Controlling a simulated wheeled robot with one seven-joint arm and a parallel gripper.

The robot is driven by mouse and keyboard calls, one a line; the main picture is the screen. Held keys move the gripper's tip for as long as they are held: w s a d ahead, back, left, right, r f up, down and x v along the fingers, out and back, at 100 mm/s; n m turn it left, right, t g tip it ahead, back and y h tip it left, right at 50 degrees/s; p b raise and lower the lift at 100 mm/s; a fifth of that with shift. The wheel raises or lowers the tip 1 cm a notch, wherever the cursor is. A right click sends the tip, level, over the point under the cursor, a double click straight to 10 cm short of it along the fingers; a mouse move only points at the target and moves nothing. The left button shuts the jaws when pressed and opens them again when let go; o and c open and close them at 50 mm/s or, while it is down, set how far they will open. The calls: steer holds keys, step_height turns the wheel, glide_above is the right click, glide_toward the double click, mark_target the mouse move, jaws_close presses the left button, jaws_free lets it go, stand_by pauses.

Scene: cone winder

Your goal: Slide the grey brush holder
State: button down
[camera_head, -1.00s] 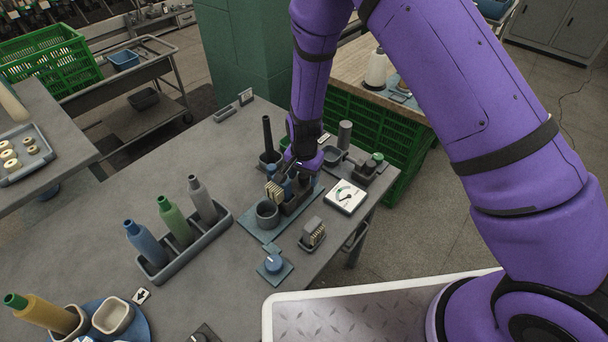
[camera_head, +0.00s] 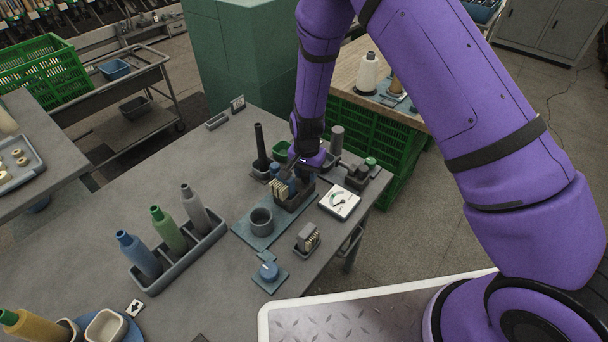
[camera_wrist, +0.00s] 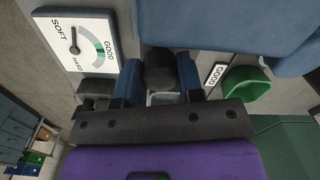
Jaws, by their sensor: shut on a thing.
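The grey brush holder (camera_head: 294,200) is a low dark grey block with cream bristles (camera_head: 279,189) at its left side. It sits at the back part of a teal plate (camera_head: 254,237) on the table. My gripper (camera_head: 294,178) comes down over it from behind. In the wrist view its two blue fingers stand either side of a dark round post (camera_wrist: 160,66), and my gripper is shut on it. The post seems to belong to the holder; their join is hidden. A large blue shape fills the top right of that view.
A grey cup (camera_head: 262,221) stands on the plate in front of the holder. A SOFT/GOOD/HARD dial (camera_head: 340,202) is to the right. A dark cone (camera_head: 260,146), a green bin (camera_wrist: 248,86) and a grey post (camera_head: 337,139) stand close by.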

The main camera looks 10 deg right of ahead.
steer(key=c, duration=0.8)
jaws_free()
steer(key=shift+w+d, duration=0.2)
steer(key=shift+o, duration=0.2)
step_height(320, 180, up, 10)
steer(key=shift+f, duration=0.2)
steer(key=shift+r, duration=0.65)
